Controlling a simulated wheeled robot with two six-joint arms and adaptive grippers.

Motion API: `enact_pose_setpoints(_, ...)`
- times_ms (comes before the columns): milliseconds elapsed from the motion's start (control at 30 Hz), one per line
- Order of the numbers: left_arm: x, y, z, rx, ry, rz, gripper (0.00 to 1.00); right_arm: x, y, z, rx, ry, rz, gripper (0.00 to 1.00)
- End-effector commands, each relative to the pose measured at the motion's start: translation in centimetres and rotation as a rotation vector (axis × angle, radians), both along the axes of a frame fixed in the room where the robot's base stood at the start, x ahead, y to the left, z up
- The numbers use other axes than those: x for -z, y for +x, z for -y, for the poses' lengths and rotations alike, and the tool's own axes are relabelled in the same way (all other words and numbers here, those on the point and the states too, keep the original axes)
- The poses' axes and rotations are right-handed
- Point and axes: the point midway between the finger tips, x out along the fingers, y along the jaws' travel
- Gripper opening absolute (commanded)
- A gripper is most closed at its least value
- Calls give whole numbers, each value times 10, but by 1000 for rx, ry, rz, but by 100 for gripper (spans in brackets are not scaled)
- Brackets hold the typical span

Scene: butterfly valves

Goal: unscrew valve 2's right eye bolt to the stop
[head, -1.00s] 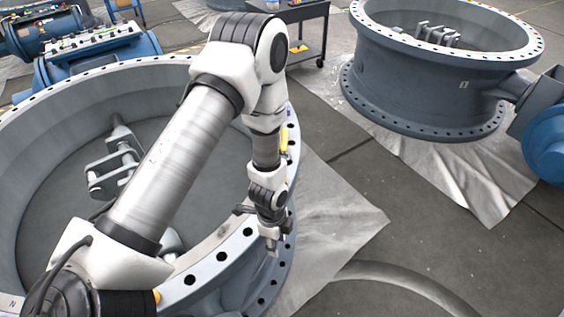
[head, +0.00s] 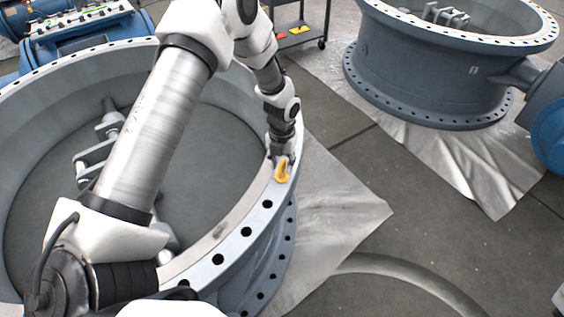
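A yellow eye bolt (head: 283,172) stands on the right side of the near valve's flange (head: 205,251), in the head view. I take this near valve to be valve 2, but no number on it is readable. My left gripper (head: 281,157) reaches down from above, with its fingertips right at the top of the eye bolt. The fingers are small and dark, and I cannot tell whether they are closed on it. The bolt's shank is hidden. My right gripper is out of view.
A second large valve (head: 430,75) stands on a sheet at the upper right. A dark cart (head: 305,25) stands behind. My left arm spans the near valve's opening and hides part of its inner linkage (head: 95,150).

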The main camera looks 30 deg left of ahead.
Motion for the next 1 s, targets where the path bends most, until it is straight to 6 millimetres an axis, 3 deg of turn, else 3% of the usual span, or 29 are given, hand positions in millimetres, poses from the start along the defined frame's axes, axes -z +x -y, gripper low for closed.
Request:
enact_pose_setpoints(200, 1, 0, 0, -1, 0, 0, 39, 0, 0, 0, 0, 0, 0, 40)
enact_pose_setpoints(300, 1, 0, 0, -1, 0, 0, 3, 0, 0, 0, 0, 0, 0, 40)
enact_pose_setpoints(333, 1, 0, 0, -1, 0, 0, 0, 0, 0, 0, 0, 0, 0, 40)
enact_pose_setpoints(733, 1, 0, 0, -21, -1, 1, 0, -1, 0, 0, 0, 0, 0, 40)
enact_pose_setpoints(1000, 0, 1, 0, -137, 0, 1, 0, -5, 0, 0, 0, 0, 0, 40)
